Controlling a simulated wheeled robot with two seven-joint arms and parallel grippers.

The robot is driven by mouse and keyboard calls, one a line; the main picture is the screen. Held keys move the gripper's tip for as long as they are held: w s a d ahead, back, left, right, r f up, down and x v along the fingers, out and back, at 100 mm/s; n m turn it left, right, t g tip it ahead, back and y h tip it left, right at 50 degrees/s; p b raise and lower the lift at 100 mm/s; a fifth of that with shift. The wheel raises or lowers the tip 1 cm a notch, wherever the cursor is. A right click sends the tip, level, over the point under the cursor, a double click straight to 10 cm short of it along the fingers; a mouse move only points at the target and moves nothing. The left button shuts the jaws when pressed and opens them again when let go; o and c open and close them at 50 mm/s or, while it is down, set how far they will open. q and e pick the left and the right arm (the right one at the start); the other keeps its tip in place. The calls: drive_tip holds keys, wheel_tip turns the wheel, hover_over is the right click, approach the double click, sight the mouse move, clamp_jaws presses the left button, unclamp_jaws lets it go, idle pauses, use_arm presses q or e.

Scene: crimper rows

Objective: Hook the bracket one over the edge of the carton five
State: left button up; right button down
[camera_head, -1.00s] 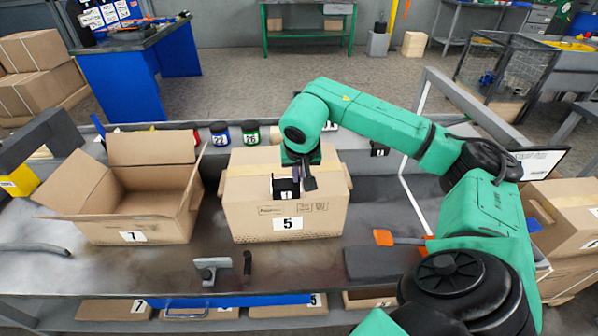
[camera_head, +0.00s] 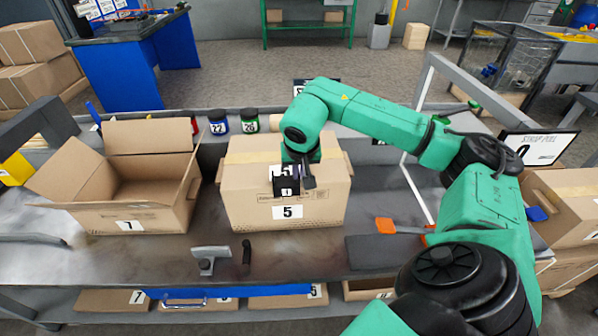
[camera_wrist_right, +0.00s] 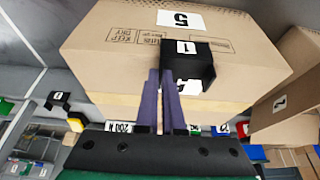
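Bracket one (camera_head: 285,187) is a small black angled piece with a white "1" label. It also shows in the right wrist view (camera_wrist_right: 187,50). It is at the top front edge of carton five (camera_head: 325,207), a closed brown box with a "5" label on its front. The bracket's front plate hangs in front of the upper face; whether it rests on the edge is unclear. My right gripper (camera_wrist_right: 163,78) has its two purple fingers close together on one side of the bracket, shut on it. The gripper hides part of the carton's top. My left gripper is not in view.
Small jars (camera_head: 218,122) stand behind. The bench front is mostly free.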

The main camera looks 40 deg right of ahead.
drive_tip(key=c, duration=1)
unclamp_jaws()
drive_tip(key=shift+o, duration=0.2)
drive_tip(key=shift+r, duration=0.1)
drive_tip(key=p+v, duration=0.1)
drive_tip(key=v, duration=1.3)
drive_tip(key=shift+r, duration=0.25)
